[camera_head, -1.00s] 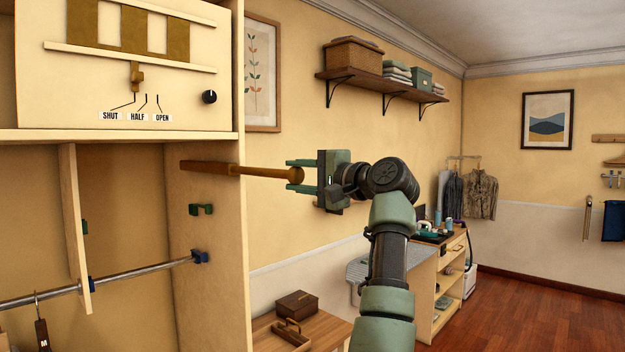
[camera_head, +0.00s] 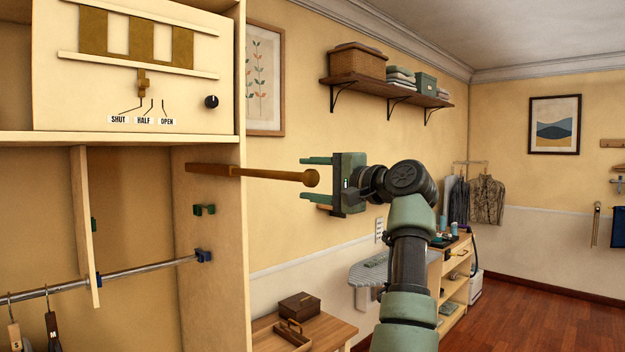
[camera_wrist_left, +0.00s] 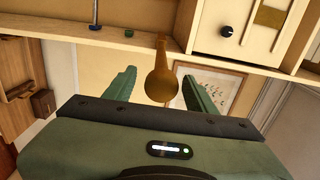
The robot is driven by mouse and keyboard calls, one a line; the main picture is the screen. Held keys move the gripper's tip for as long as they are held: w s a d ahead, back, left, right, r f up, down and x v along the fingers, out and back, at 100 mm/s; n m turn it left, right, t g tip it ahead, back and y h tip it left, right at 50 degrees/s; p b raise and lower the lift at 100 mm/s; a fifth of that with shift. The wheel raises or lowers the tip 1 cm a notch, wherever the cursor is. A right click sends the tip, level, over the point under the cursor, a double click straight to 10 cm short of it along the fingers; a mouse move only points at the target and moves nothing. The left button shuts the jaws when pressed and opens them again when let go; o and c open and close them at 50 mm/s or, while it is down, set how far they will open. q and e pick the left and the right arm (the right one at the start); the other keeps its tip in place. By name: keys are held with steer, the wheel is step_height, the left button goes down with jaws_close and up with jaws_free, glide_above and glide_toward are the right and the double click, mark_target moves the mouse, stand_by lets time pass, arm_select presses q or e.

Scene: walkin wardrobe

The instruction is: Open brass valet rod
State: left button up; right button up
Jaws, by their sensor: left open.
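The brass valet rod (camera_head: 270,174) sticks out to the right from the side panel of the wardrobe, ending in a round knob (camera_head: 312,178). My left gripper (camera_head: 317,178) is open at the knob end of the rod, its two green fingers above and below the knob's level. In the left wrist view the knob (camera_wrist_left: 160,86) shows between the spread fingers, with the rod running back to the panel. I cannot tell whether any finger touches it. My right gripper is in neither view.
The wardrobe side panel (camera_head: 215,240) stands left of the gripper, with a hanging rail (camera_head: 140,272) inside. A wall shelf (camera_head: 390,92) with baskets is above. A wooden table (camera_head: 300,330) with boxes is below. The floor at right is clear.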

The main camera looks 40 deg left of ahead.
arm_select(q)
steer(key=d+b, duration=0.1)
steer(key=d, duration=0.1)
steer(key=d+b, duration=0.1)
steer(key=d, duration=0.3)
steer(key=shift+s+d+b, duration=0.25)
steer(key=shift+d+b, duration=0.05)
steer(key=shift+b, duration=0.1)
steer(key=shift+d, duration=0.55)
